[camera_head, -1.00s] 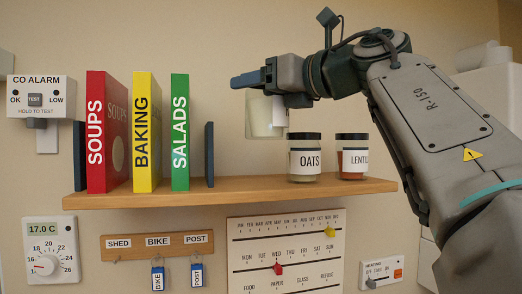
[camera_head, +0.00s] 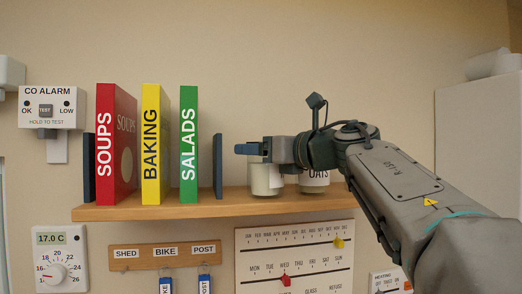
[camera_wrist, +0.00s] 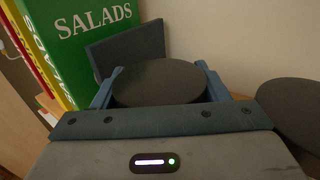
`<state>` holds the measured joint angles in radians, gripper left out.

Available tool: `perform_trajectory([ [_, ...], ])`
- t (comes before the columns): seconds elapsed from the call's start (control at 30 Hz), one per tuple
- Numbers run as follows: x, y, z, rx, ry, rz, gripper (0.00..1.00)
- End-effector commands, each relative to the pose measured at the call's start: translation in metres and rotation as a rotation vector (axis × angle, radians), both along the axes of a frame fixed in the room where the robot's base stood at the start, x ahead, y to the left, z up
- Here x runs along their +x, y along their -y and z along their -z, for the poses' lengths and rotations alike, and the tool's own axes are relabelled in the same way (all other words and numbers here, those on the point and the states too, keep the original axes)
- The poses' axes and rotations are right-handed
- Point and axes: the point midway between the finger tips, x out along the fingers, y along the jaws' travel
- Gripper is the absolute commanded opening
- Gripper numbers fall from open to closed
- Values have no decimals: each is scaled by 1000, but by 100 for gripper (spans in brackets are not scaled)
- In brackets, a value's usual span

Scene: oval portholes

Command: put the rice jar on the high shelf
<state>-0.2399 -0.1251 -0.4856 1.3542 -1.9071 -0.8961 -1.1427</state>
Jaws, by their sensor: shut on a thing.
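The rice jar (camera_head: 265,181), pale with its label mostly hidden, is upright in my gripper (camera_head: 250,149) over the high shelf (camera_head: 150,210). My gripper is shut on it near its top. In the wrist view the jar's dark round lid (camera_wrist: 158,83) sits between the two blue fingers. The jar's base shows against the shelf top, between the right bookend and the oats jar. I cannot tell whether it touches the shelf.
The oats jar (camera_head: 315,183) stands close on the right, partly behind my gripper; its lid (camera_wrist: 292,112) shows in the wrist view. A dark bookend (camera_head: 217,166) and the green SALADS book (camera_head: 189,145) are left. The lentil jar is hidden behind my arm.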

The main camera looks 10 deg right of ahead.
Motion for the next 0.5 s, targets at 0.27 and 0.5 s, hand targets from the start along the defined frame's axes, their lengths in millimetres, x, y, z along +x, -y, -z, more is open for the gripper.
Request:
perform_trajectory([
  [0.27, -1, 0, 0, 1, 3, 0, 23],
  [0.5, 0, 0, 3, 0, 0, -1, 77],
])
